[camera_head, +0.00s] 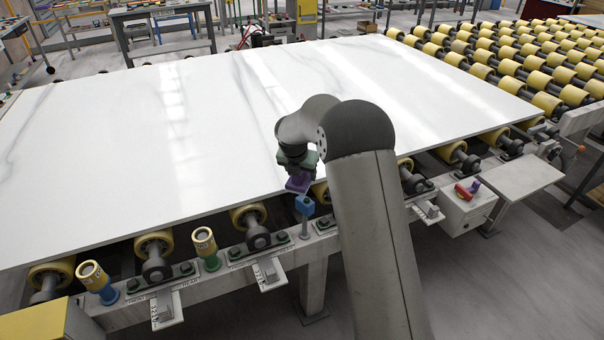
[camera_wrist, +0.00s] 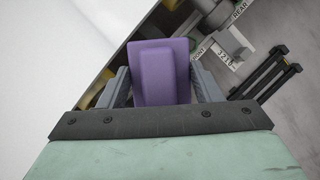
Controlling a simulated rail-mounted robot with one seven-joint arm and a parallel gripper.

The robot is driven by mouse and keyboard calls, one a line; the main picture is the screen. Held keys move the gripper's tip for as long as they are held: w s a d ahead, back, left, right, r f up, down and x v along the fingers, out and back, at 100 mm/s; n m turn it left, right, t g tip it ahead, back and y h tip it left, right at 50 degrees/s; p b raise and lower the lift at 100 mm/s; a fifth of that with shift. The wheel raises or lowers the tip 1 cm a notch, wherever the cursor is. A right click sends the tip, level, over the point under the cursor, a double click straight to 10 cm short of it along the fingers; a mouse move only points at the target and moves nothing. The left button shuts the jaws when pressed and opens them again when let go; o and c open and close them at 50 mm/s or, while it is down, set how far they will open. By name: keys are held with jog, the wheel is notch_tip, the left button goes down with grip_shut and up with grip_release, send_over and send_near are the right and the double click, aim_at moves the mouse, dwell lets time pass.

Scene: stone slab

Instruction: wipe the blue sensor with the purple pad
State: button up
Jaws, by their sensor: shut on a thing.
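The purple pad (camera_head: 298,183) is in my gripper (camera_head: 297,176), beside the front edge of the white slab. In the wrist view the purple pad (camera_wrist: 160,72) sits between the two grey fingers of my gripper (camera_wrist: 163,85), which are shut on it. The blue sensor (camera_head: 305,205) is a small blue block on a thin grey post at the front rail. It stands just below and slightly right of the pad in the head view. I cannot tell whether pad and sensor touch. The sensor is not visible in the wrist view, where the pad covers the middle.
The large white slab (camera_head: 200,120) lies on yellow rollers (camera_head: 155,244). Yellow-topped cups in a blue holder (camera_head: 97,282) and a green holder (camera_head: 206,248) stand on the front rail to the left. A grey box (camera_head: 466,212) with a red item (camera_head: 464,191) is at right.

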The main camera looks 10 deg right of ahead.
jog(key=shift+r+p, duration=0.6)
jog(key=shift+r, duration=0.55)
